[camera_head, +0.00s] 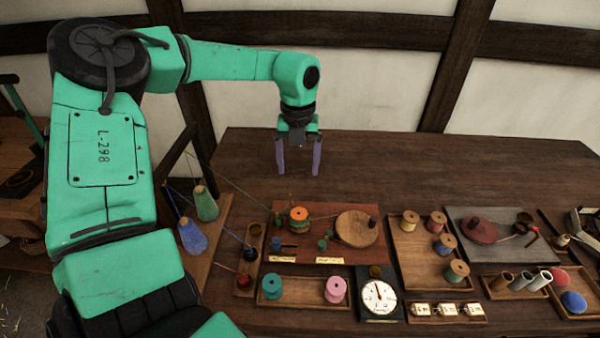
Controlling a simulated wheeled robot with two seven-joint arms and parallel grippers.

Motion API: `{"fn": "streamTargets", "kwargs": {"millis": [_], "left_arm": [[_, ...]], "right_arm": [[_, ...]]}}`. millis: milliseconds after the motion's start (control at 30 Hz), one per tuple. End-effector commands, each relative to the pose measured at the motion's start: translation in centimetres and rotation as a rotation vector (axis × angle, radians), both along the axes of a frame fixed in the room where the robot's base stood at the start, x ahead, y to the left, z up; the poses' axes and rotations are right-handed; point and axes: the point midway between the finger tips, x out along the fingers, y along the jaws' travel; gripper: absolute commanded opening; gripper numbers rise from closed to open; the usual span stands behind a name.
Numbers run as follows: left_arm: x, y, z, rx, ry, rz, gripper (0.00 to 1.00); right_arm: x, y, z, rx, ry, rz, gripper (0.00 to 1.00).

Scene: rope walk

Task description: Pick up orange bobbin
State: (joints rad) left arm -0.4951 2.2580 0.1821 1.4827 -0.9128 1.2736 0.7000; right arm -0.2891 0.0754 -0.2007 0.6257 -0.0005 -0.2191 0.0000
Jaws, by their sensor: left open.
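The orange bobbin (298,214) stands upright on a reddish-brown board (290,240) near the middle of the table, with green showing around its lower part. My left gripper (299,172) points down with its two purple fingers spread apart and nothing between them. In the picture it is directly above the bobbin and apart from it; how far it is in height or depth I cannot tell. My right gripper is not in view.
A round wooden disc (356,229) sits right of the bobbin on the same board. A tray (310,291) with a green and a pink spool lies in front. Cone spools (206,204) stand at the left. The table's back strip (400,155) is clear.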

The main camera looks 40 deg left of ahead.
Motion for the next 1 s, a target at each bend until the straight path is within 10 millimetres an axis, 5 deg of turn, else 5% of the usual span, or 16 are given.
{"fn": "streamTargets", "kwargs": {"millis": [33,267,400,633,1000], "left_arm": [[0.0,0.0,-2.1,-0.001,0.001,-0.001,0.85],[0.0,-0.1,-6.3,-0.002,0.0,-0.001,0.85],[0.0,-0.1,-7.5,-0.002,-0.001,-0.001,0.85],[-0.1,-0.1,-9.0,-0.004,0.0,0.0,0.85],[-0.1,-0.1,-16.2,-0.002,-0.001,-0.001,0.85]], "right_arm": [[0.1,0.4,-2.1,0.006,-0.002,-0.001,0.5],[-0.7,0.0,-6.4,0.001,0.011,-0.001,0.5],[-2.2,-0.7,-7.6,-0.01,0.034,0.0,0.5],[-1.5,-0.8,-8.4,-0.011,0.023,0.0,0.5],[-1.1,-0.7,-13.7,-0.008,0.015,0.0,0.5]]}}
